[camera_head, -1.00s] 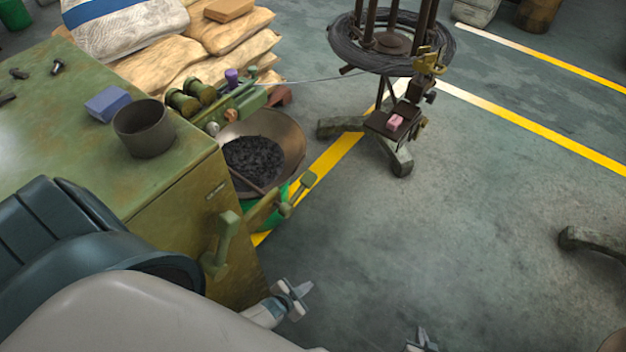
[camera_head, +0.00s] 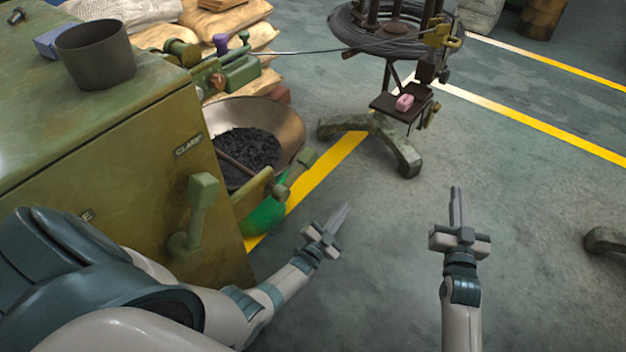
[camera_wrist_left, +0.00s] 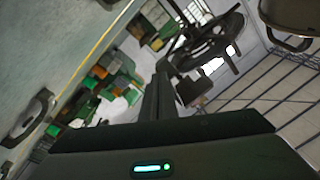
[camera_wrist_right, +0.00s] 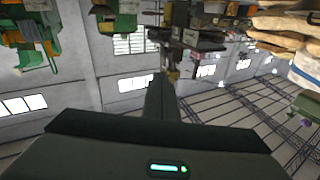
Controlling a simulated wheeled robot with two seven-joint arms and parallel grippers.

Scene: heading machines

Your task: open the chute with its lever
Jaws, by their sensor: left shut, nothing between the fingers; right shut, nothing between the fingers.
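A green machine (camera_head: 140,190) stands at left. Its side face has a "CLAMP" label (camera_head: 188,146) with an upright green lever (camera_head: 203,195) below it. A second label (camera_head: 84,216) shows only a final "E"; my left arm hides the area around it, and no lever shows there. I cannot make out which part is the chute. My left gripper (camera_head: 340,217) is shut and empty, over the floor to the right of the lever and apart from it. My right gripper (camera_head: 456,203) is shut and empty, further right over open floor. Both show closed fingers in their wrist views.
A pan (camera_head: 288,130) of dark pieces stands beside the machine, with a green bar and handle (camera_head: 305,162) in front. A grey cup (camera_head: 95,55) stands on the machine. A wire-coil stand (camera_head: 400,150) is behind.

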